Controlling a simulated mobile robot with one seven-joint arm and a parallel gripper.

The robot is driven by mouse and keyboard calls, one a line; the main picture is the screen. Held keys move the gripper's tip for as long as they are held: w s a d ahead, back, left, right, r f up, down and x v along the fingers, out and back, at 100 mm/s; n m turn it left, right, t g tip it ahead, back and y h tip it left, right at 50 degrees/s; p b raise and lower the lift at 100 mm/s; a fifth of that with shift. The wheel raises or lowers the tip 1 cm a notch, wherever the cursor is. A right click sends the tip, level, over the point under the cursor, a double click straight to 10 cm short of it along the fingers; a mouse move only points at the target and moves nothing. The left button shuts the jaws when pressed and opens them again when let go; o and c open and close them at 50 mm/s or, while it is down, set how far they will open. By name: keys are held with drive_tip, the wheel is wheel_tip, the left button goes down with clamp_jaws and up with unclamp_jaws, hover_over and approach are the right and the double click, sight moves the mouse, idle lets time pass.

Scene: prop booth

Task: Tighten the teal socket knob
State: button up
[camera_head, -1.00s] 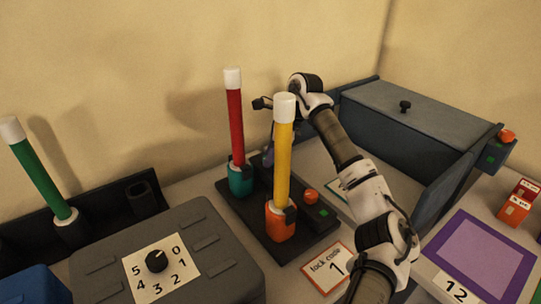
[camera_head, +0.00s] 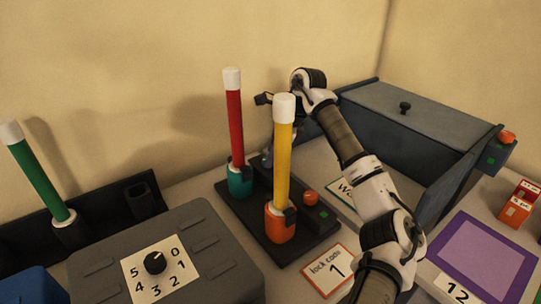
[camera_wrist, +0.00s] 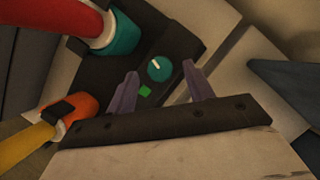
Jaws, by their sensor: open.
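The teal socket (camera_head: 240,182) stands on a black base (camera_head: 233,212) and holds an upright red rod (camera_head: 235,125) with a white cap. In the wrist view, the teal socket (camera_wrist: 122,33) is at the top left. The round teal knob (camera_wrist: 159,69) with a white pointer mark is beside it, near a small green light (camera_wrist: 145,91). My gripper (camera_wrist: 160,70) is open, with its purple fingers on either side of the knob in the picture; I cannot tell if they touch it. In the head view the teal knob is hidden.
An orange socket (camera_head: 281,224) with a yellow rod (camera_head: 283,150) stands in front, beside an orange knob (camera_head: 311,197). A grey lidded box (camera_head: 410,115) is at right. A dial box (camera_head: 203,240), a green rod (camera_head: 42,170) and a lock code card (camera_head: 331,270) are around.

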drive_tip(key=v, duration=1.2)
drive_tip(key=shift+b, duration=0.35)
drive_tip(key=shift+d+r, duration=0.1)
